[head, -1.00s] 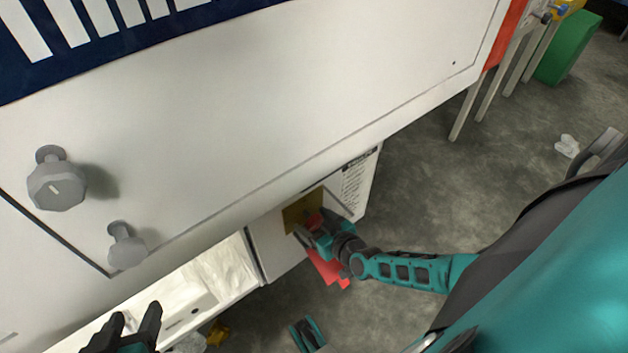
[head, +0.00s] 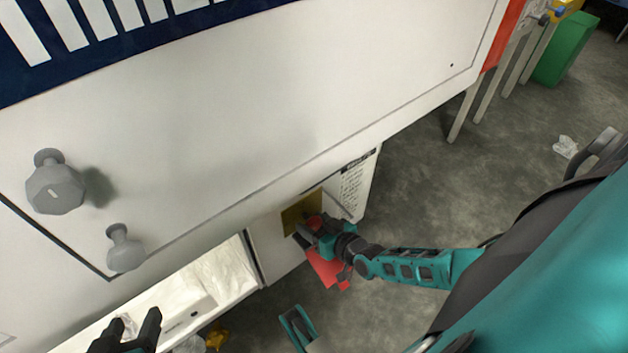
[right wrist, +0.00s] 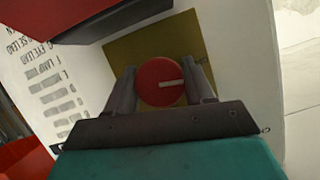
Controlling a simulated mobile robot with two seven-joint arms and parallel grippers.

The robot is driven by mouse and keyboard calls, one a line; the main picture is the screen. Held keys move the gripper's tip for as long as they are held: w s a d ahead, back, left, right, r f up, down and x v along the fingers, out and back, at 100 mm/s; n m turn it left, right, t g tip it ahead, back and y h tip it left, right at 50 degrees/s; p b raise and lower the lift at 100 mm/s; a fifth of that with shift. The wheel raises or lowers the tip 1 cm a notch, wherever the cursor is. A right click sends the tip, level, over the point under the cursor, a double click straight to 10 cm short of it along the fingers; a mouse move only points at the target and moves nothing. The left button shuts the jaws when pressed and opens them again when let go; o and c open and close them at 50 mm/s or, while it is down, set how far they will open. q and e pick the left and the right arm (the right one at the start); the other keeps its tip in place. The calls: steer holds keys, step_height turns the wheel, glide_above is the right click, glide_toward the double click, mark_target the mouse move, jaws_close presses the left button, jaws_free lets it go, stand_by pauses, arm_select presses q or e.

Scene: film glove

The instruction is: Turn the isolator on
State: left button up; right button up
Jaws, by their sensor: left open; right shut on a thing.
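The isolator's round red knob (right wrist: 161,82) has a white line on its face. In the right wrist view that line lies roughly level, from the middle to the right. The knob sits in front of a yellow plate (right wrist: 197,35) on the white panel, and the plate also shows in the head view (head: 294,220). My right gripper (right wrist: 161,85) is shut on the knob, one finger on each side; it is at the panel in the head view (head: 308,232). My left gripper (head: 133,328) is open and empty at the lower left of the head view.
A red piece (head: 328,268) hangs below my right gripper. A large white cabinet face with two grey knobs (head: 55,188) (head: 125,248) fills the upper left. An open white bay (head: 215,285) is left of the panel.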

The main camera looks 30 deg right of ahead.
steer(key=shift+m+y, duration=0.8)
steer(key=shift+m, duration=0.3)
steer(key=o, duration=1)
steer(key=shift+s, duration=0.1)
